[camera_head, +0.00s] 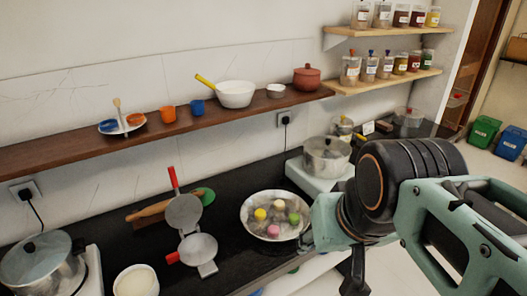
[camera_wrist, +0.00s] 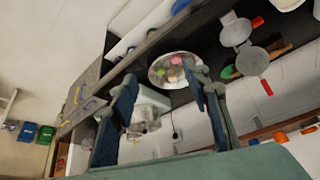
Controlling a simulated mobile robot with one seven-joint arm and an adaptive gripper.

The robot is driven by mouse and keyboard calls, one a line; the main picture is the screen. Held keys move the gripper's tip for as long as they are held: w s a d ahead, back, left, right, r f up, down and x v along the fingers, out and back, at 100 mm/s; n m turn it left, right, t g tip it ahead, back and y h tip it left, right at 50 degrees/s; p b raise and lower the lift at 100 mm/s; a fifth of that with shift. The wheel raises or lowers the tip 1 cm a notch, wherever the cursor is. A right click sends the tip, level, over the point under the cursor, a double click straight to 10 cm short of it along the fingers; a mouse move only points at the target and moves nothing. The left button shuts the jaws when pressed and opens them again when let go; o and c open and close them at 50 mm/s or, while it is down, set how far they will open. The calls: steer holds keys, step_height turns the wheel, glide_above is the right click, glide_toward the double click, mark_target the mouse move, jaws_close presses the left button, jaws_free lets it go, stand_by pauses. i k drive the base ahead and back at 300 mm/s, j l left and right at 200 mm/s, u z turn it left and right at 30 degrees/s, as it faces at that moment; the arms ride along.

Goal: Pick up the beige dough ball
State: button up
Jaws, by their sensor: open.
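The beige dough ball (camera_head: 280,205) sits at the back of a round metal pan (camera_head: 247,224) on the black counter. A yellow ball (camera_head: 260,214), a pink ball (camera_head: 273,231) and a green ball (camera_head: 294,218) share the pan. In the wrist view the pan (camera_wrist: 156,80) lies beyond my fingertips, its balls small and hard to tell apart. My gripper (camera_wrist: 161,74) is open and empty, with its two fingers well apart. In the head view my arm stands to the right of the pan, apart from the balls.
A hinged metal press (camera_head: 184,213) with red handles and a rolling pin (camera_head: 150,213) lie left of the pan. A lidded steel pot (camera_head: 326,158) stands behind it. A wooden shelf (camera_head: 70,147) with cups and bowls runs along the wall.

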mark_target(279, 205)
steer(key=u, duration=1.4)
steer(key=z, duration=1.4)
steer(key=i+l+u, duration=0.1)
steer(key=i+l, duration=1)
steer(key=l, duration=0.1)
